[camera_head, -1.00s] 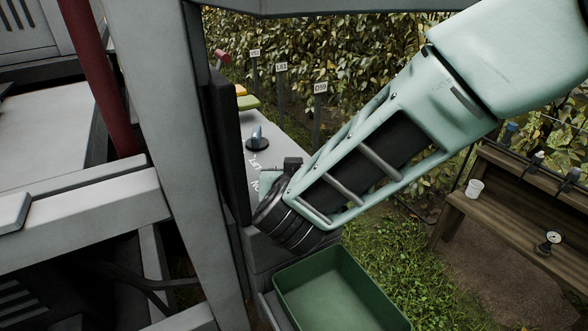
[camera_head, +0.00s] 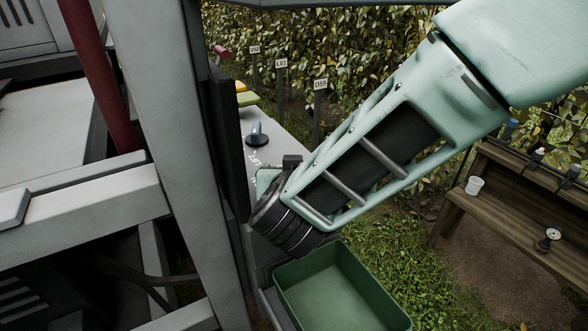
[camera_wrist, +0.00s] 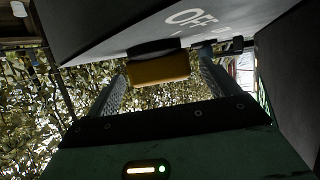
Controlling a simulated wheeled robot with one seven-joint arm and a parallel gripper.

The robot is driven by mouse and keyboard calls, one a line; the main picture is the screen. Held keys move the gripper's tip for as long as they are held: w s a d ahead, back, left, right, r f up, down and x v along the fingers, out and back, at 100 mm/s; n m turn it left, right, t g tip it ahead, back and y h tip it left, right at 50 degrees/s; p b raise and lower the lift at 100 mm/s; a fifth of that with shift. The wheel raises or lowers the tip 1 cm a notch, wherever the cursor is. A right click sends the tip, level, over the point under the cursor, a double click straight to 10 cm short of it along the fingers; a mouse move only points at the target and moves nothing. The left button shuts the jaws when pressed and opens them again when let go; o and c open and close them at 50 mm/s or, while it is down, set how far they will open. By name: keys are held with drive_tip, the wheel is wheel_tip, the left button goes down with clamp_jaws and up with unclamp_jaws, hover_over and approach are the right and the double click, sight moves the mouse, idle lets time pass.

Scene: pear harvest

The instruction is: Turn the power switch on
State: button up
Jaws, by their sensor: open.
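A yellow block-like handle (camera_wrist: 158,69), apparently the power switch, shows in the wrist view on the edge of a grey panel (camera_wrist: 110,30) with the word OFF beside it. My gripper (camera_wrist: 163,72) is open, with one finger to each side of the yellow handle. I cannot tell whether either finger touches it. In the head view my gripper's fingers and this handle are hidden behind my wrist and the console. The top of the grey console (camera_head: 290,125) shows there, with lettering partly covered by my wrist.
A grey post (camera_head: 195,150) rises close to the left. A green crate (camera_head: 335,290) lies below my wrist. A wooden bench (camera_head: 510,200) is at the right.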

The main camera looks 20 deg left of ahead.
drive_tip(key=b+v, duration=0.1)
drive_tip(key=v, duration=1.5)
drive_tip(key=shift+b, duration=0.3)
drive_tip(key=s+d+f+n+g+h, duration=0.2)
drive_tip(key=d+g, duration=0.4)
drive_tip(key=d, duration=0.7)
drive_tip(key=s+d+f+n+g+h, duration=0.1)
drive_tip(key=s+d+f+g, duration=0.3)
drive_tip(key=d, duration=0.9)
drive_tip(key=s+g, duration=0.1)
drive_tip(key=g, duration=0.1)
drive_tip(key=shift+s+n+g+h, duration=0.3)
drive_tip(key=shift+s+n+h, duration=0.05)
drive_tip(key=shift+n+h, duration=0.05)
